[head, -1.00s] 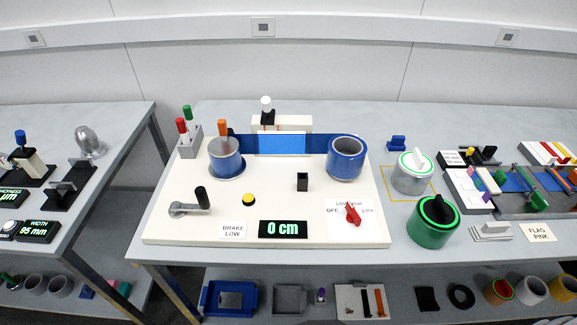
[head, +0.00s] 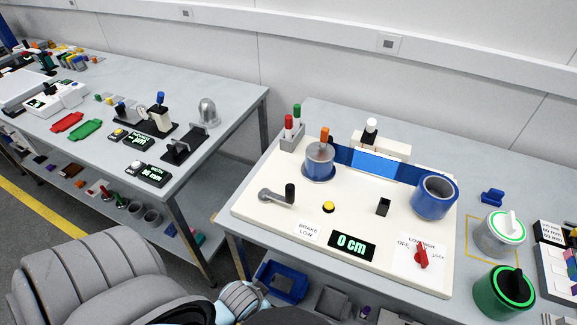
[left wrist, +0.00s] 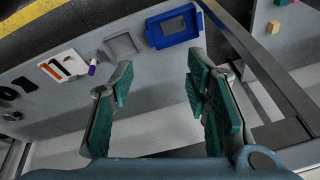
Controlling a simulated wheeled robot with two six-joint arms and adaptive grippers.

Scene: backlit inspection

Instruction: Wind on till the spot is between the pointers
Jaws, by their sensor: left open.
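The cream winding board stands on the right-hand table in the head view. A blue film strip (head: 342,154) runs from the left reel (head: 319,160) across a lit window (head: 374,164) to the blue right reel (head: 435,197). I see no spot or pointers clearly at this size. The crank (head: 280,195) with its black knob is at the board's left front. The counter (head: 352,245) reads 0 cm. The red brake knob (head: 421,255) is at the right front. My left gripper (left wrist: 163,95) is open and empty in the left wrist view, above the lower shelf. My right gripper is out of view.
A yellow button (head: 328,207) and a "BRAKE LOW" card (head: 309,230) are on the board. Green (head: 503,290) and grey (head: 500,234) canisters stand to the right. A blue tray (left wrist: 173,25) lies below.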

